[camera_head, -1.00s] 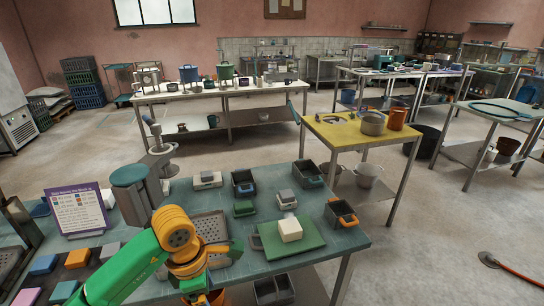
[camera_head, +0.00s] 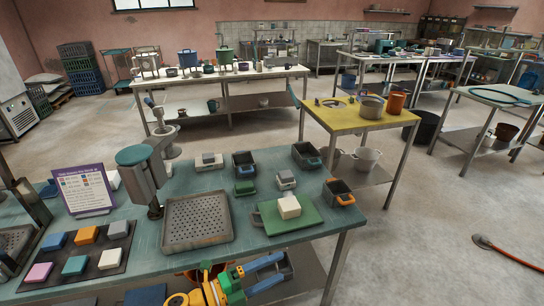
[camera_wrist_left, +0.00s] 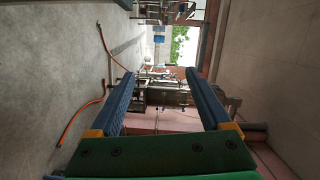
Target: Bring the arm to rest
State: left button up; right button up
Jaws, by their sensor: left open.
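My left gripper (camera_head: 285,267) is at the bottom of the head view, at the front edge of the green-topped table (camera_head: 340,222). Its two blue fingers are spread apart and point right. In the left wrist view the fingers (camera_wrist_left: 158,76) stand wide apart with nothing held between them. Beyond them that view shows the floor, a red hose and distant tables, turned sideways. Most of my left arm is below the head view. My right gripper is in neither view.
On the green-topped table are a perforated metal tray (camera_head: 197,222), a green board (camera_head: 270,218) with a white block (camera_head: 289,206), small bins, a sign (camera_head: 84,191) and a mat of coloured blocks (camera_head: 115,244). A yellow-topped table (camera_head: 345,122) stands behind. Floor at right is mostly clear.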

pick_arm(q)
jog(key=a+f+n+t+y, duration=0.4)
jog(key=a+f+n+y, duration=0.35)
jog(key=f+n, duration=0.5)
jog(key=s+a+f+n+g+y, duration=0.2)
jog(key=s+a+f+n+y, duration=0.45)
jog(key=f, duration=0.45)
jog(key=s+a+f+n+g, duration=0.1)
jog(key=s+f+n+g, duration=0.1)
jog(key=s, duration=0.7)
jog(key=s+a+f+n+g+y, duration=0.1)
jog(key=s+a+f+n+g, duration=0.1)
jog(key=s, duration=0.8)
jog(key=s+a+f+n+g, duration=0.2)
jog(key=s+f+g, duration=0.3)
jog(key=s, duration=0.4)
jog(key=shift+s+f+n, duration=0.2)
jog(key=shift+f+n, duration=0.5)
jog(key=shift+f, duration=0.2)
